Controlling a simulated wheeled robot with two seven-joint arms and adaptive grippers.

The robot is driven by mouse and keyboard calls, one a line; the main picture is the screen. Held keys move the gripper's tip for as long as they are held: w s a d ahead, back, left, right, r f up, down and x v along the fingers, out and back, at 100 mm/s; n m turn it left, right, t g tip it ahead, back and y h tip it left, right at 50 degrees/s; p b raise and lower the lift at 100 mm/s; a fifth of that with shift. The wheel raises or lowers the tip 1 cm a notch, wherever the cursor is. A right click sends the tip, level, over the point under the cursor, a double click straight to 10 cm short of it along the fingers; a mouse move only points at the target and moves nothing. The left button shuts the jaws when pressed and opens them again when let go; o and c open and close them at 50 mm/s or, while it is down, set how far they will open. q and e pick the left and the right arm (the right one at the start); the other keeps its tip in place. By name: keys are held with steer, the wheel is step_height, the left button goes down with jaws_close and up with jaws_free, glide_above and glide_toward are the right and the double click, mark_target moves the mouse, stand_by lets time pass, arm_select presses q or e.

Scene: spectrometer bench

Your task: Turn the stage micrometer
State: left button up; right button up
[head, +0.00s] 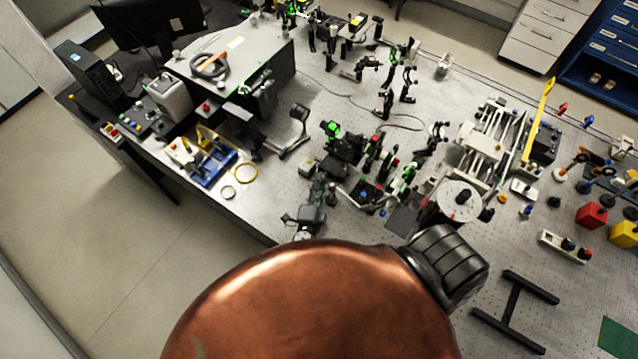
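The stage micrometer is too small to single out in the head view. A cluster of dark optics stages and mounts (368,180) with small red, blue and green parts stands near the middle of the bench. A dark jointed shape just beyond my copper-coloured arm link looks like my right gripper (316,192). It points up the picture, at the near left side of the cluster. Its fingers are too small and dark to tell whether they are open, or whether they touch anything. My arm link hides the bench below it. My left gripper is not in view.
A round grey disc (459,200) and a silver rod assembly (487,145) stand right of the cluster. A red block (591,215) and a yellow block (625,234) sit at far right. A blue tool tray (212,163) lies left. Some bare bench shows at lower right.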

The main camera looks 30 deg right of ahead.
steer(key=shift+v, duration=3.75)
steer(key=shift+s, duration=0.1)
